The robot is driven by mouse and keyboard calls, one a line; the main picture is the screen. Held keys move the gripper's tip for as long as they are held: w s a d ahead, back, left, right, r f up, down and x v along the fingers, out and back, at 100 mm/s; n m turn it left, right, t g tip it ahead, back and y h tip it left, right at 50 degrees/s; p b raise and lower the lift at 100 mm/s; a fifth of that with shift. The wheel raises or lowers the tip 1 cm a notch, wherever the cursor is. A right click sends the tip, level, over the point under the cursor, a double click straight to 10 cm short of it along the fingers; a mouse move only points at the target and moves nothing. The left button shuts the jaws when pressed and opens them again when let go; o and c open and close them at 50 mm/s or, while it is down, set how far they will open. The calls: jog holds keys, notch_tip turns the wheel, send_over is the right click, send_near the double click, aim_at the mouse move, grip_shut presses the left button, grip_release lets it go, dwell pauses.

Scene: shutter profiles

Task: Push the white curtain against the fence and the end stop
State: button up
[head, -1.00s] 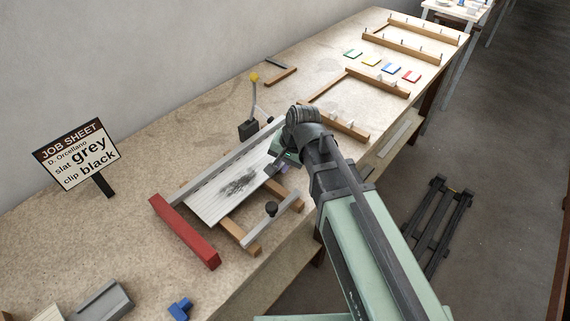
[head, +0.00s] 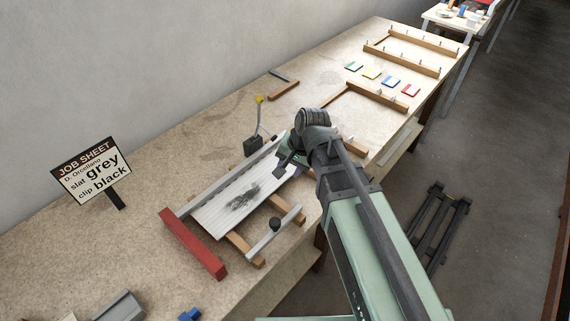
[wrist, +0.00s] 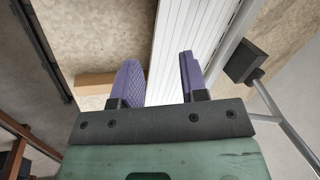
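The white curtain (head: 215,214) is a ribbed slatted panel with a dark smudge, lying on wooden battens. The grey fence (head: 222,173) runs along its far long side, close beside it. The red end stop (head: 192,243) lies across its left end; a narrow gap seems to show there, but contact is hard to judge. My gripper (head: 285,163) is at the curtain's right end. In the wrist view my gripper (wrist: 158,80) has two purple fingers apart with nothing held. The curtain (wrist: 190,25) passes beneath the right finger. The fence also shows there (wrist: 229,50).
A grey bar with a black knob (head: 275,225) lies on the near side. A black block with a yellow-tipped lever (head: 253,146) stands behind the fence. Wooden frames (head: 400,58) and coloured tiles lie farther back.

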jog(key=p+v, duration=0.2)
jog(key=v, duration=0.2)
jog(key=shift+r, duration=0.25)
jog(key=shift+o, duration=0.2)
jog(key=s+a+m+h+p, duration=0.1)
jog(key=s+a+m, duration=0.3)
jog(key=s+a, duration=0.3)
jog(key=a, duration=0.2)
jog(key=shift+s+a+r+h+p, duration=0.25)
jog(key=shift+s+a+h+p, duration=0.05)
jog(key=shift+s+a+h, duration=0.1)
